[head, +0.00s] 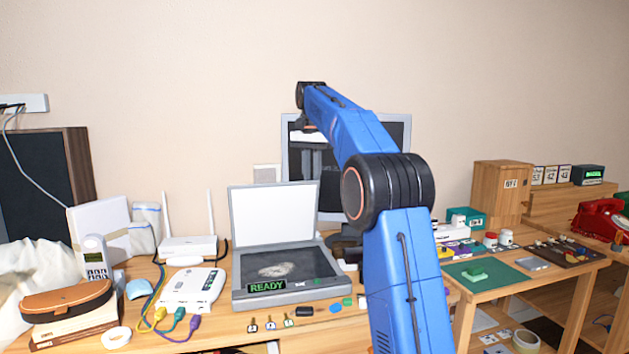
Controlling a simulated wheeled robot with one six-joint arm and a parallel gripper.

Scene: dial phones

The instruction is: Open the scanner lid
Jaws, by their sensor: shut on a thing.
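The scanner (284,292) is a grey flatbed on the wooden desk with a green READY display at its front. Its lid (272,213) stands raised and nearly upright at the back, white inner side facing me. The dark glass bed is exposed and carries a pale oval smudge. My gripper (311,176) hangs down from the blue arm, its grey fingers at the lid's top right corner. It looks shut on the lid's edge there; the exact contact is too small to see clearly.
A monitor (394,131) stands behind the lid and my arm. A white router (188,246) and a white box with coloured cables (192,289) stand left of the scanner. Small keys and coloured pieces lie along the front. My arm hides the desk just right of the scanner.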

